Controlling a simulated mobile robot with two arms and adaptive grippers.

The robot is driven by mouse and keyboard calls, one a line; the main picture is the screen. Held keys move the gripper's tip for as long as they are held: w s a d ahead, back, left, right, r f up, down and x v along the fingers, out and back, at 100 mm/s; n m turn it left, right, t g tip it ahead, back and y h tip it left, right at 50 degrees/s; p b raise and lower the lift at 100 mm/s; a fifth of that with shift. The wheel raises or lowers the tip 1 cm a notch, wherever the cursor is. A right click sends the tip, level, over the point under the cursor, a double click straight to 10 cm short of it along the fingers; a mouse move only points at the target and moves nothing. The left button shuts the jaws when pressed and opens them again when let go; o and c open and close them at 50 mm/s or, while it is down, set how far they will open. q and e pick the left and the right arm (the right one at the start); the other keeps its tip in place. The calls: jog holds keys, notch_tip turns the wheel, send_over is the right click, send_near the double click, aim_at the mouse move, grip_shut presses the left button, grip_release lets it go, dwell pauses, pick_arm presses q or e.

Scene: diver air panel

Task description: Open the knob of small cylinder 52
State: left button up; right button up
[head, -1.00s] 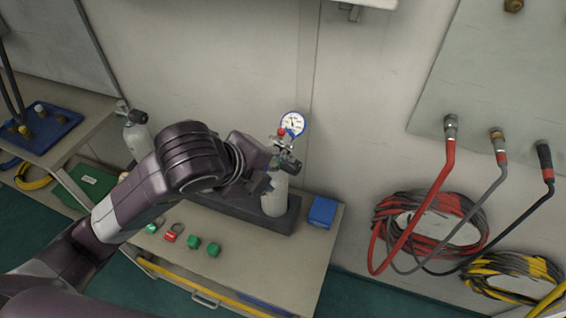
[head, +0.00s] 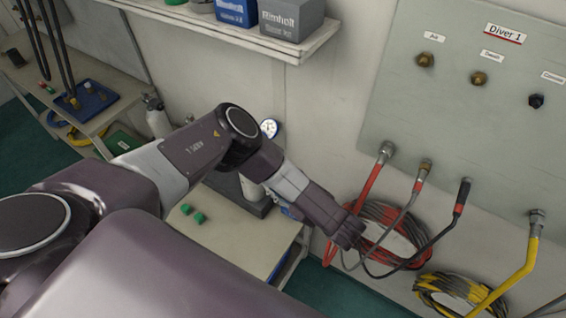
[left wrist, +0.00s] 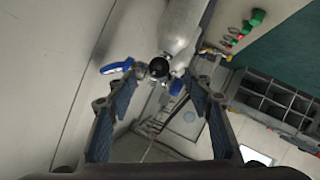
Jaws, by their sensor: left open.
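A pale small cylinder (head: 252,188) stands in a dark holder on the bench, partly hidden by my left arm in the head view. Its round gauge (head: 269,128) shows above the arm. I cannot read its number. In the left wrist view the cylinder (left wrist: 181,28) appears upside down, with a black round knob (left wrist: 158,67) at its valve end and a blue-rimmed gauge (left wrist: 114,67) beside it. My left gripper (left wrist: 160,86) is open and empty. Its fingers lie on either side of the knob in the picture, apart from it. In the head view the fingers are hidden behind the arm. My right gripper is not in view.
Another cylinder (head: 156,120) stands farther left. Green fittings (head: 192,213) lie on the bench. Coiled red and grey hoses (head: 385,235) hang on the wall close to my left wrist. A shelf (head: 270,40) with boxes juts out above.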

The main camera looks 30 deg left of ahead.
pick_arm(q)
jog(key=b+x, duration=0.1)
jog(key=x, duration=0.1)
jog(key=b+x, duration=0.1)
jog(key=x, duration=0.2)
jog(key=b+x, duration=0.1)
jog(key=x, duration=0.2)
jog(key=shift+w+a+r+b, duration=0.1)
jog(key=shift+a+r+b, duration=0.15)
jog(key=shift+b, duration=0.05)
jog(key=shift+a, duration=0.2)
jog(key=c, duration=1.2)
jog(key=shift+o, duration=0.2)
jog(key=shift+f, duration=0.1)
